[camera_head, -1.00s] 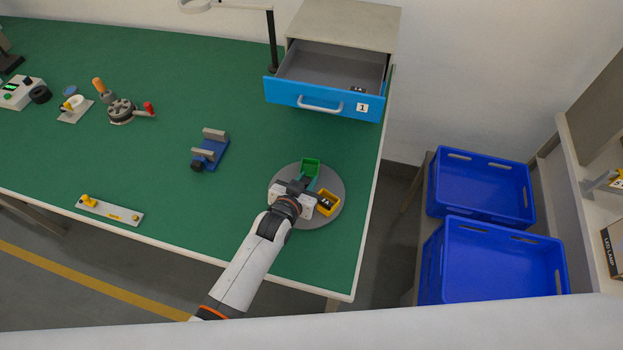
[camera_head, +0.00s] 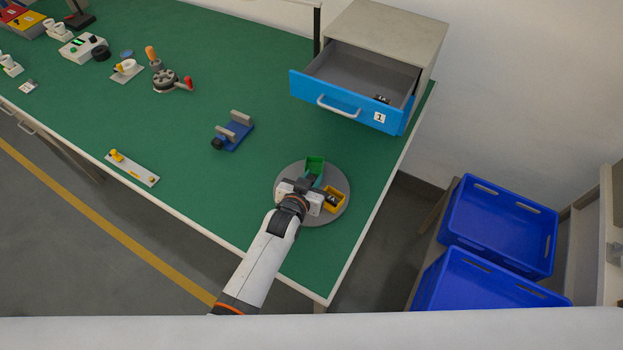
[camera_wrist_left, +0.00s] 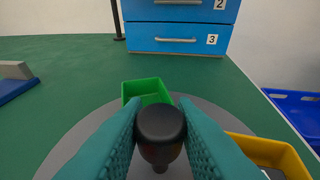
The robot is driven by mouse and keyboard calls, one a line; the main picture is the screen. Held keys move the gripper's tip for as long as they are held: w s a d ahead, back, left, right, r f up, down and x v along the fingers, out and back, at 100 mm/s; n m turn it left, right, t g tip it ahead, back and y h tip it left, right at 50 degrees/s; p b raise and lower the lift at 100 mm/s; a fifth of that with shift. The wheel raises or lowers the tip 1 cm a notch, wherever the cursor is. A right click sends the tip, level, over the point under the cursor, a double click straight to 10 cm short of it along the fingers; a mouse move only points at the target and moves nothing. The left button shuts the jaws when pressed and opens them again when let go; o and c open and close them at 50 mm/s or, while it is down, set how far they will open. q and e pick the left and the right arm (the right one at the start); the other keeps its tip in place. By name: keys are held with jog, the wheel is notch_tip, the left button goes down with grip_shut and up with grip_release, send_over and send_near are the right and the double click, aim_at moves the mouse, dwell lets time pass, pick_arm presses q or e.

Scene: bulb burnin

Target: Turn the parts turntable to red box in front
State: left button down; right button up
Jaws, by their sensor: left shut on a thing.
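The grey parts turntable (camera_head: 340,211) lies on the green bench near its right corner. A green box (camera_head: 315,164) sits at its far side and a yellow box (camera_head: 334,199) at its right; both also show in the wrist view, green (camera_wrist_left: 147,88) and yellow (camera_wrist_left: 270,152). No red box shows; my arm covers the near left part of the turntable. My left gripper (camera_head: 311,183) is over the turntable's middle. In the wrist view its teal fingers are shut on a dark round knob (camera_wrist_left: 160,125). My right gripper is not in view.
A drawer cabinet (camera_head: 390,35) with an open blue drawer (camera_head: 345,101) stands behind the turntable. A blue clamp-like fixture (camera_head: 234,135) lies to the left. Blue crates (camera_head: 500,225) stand beyond the bench's right edge. Bench around the turntable is mostly clear.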

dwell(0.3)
pick_arm(q)
jog(key=c, duration=1.2)
grip_release()
jog(key=v, duration=1.2)
jog(key=shift+c, duration=0.4)
